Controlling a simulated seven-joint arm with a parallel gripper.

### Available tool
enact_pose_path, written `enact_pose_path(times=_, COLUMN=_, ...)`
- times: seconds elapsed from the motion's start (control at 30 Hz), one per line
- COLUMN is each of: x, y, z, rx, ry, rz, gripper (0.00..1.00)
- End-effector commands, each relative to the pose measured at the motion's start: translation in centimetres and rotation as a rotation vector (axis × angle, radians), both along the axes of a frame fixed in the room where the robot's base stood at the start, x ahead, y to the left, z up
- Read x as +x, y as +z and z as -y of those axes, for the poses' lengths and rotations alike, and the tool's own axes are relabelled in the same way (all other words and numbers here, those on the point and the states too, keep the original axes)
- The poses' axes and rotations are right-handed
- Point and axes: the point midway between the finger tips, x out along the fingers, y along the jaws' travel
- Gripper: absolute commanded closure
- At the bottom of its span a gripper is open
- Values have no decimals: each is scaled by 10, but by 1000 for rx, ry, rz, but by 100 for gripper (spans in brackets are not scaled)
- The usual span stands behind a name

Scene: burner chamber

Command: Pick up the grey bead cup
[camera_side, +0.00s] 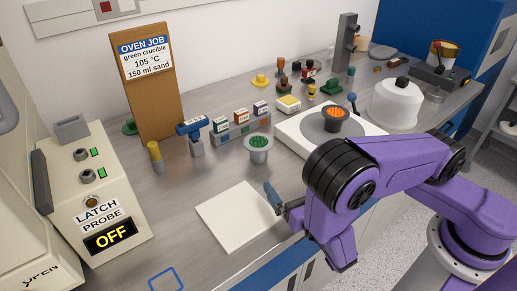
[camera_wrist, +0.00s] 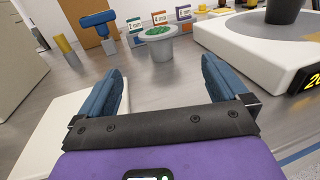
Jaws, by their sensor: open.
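The grey bead cup (camera_side: 258,150) stands upright on the metal bench, filled with green beads. It also shows in the wrist view (camera_wrist: 156,45), beyond my fingertips and between them. My gripper (camera_side: 272,197) is over the right part of the white square mat, in front of the cup and apart from it. In the wrist view my gripper (camera_wrist: 162,80) has its two blue fingers spread wide with nothing between them.
A white scale (camera_side: 300,140) with a dark cup of orange beads (camera_side: 334,115) stands right of the cup. A blue-topped tool (camera_side: 194,132) and a rack of small boxes (camera_side: 240,126) stand behind left. The white mat (camera_side: 235,222) is bare.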

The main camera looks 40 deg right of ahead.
Motion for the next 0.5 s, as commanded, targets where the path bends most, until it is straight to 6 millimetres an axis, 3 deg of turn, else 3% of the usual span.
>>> enact_pose_path(times=0.17, x=18, y=-2, z=4, rx=-4, ry=3, rz=0, gripper=0)
enact_pose_path(times=0.5, x=80, y=-1, z=19, rx=-1, ry=0, rz=1, gripper=0)
